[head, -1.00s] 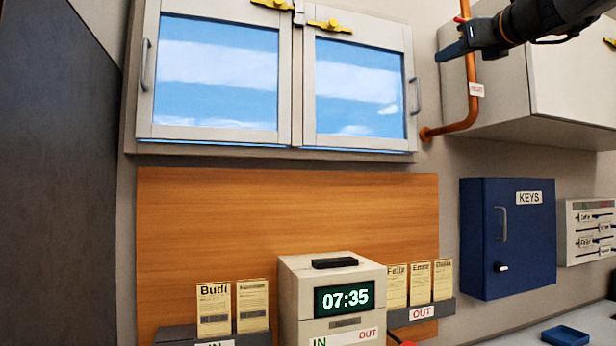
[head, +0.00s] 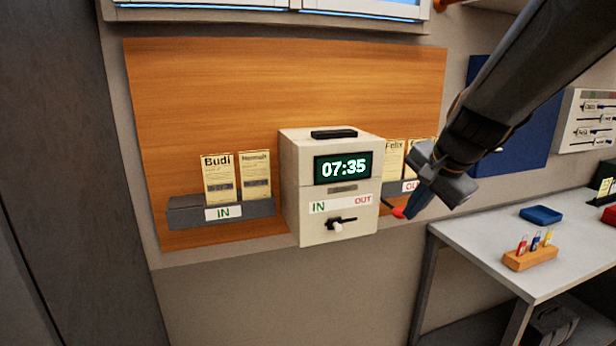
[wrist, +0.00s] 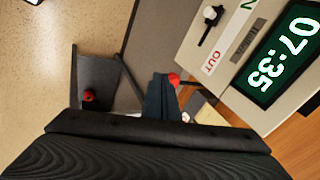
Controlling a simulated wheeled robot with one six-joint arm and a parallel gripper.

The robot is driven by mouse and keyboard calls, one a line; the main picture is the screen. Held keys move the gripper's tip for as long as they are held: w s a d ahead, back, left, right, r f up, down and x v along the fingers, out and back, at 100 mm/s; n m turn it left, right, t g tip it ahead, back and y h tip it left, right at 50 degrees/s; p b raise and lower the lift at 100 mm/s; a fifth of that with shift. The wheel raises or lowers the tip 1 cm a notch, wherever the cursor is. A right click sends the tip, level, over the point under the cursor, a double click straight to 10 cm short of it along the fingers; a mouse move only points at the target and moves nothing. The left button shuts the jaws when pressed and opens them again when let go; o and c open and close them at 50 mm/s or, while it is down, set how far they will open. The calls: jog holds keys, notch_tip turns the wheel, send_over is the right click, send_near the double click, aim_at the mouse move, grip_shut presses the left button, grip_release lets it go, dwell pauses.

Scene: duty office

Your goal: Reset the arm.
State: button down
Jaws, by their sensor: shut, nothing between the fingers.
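The time clock (head: 296,190) is a pale box on the wall reading 07:35, with IN and OUT labels. A thin dark arm with a red knob (head: 398,212) sticks out at its right side; the knob also shows in the wrist view (wrist: 173,79). My gripper (head: 416,203) is shut and empty, its tips right beside the red knob. I cannot tell whether they touch. In the wrist view the dark blue fingers (wrist: 162,95) are together just below the knob. A small black lever with a white knob (head: 338,227) is on the clock's front.
Card racks flank the clock: the IN rack (head: 185,213) at left, the OUT rack, partly hidden by my arm, at right. A table (head: 470,236) at right holds a blue tray (head: 541,215) and a wooden block (head: 530,258) with coloured tags. A blue key cabinet (head: 530,140) hangs behind my arm.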

jog(key=s+a+f+n+g+b, duration=0.1)
jog(key=s+f+n+g, duration=0.1)
jog(key=s+f+n, duration=0.3)
jog(key=s+a+f+n+g+h+b, duration=0.1)
jog(key=s+f+n, duration=0.5)
jog(key=s+f, duration=0.6)
notch_tip(320, 180, down, 4)
jog(key=shift+a+r+n+g+b, duration=0.3)
jog(key=shift+a+g+b, duration=0.4)
jog(key=shift+g, duration=0.2)
jog(key=shift+d, duration=0.1)
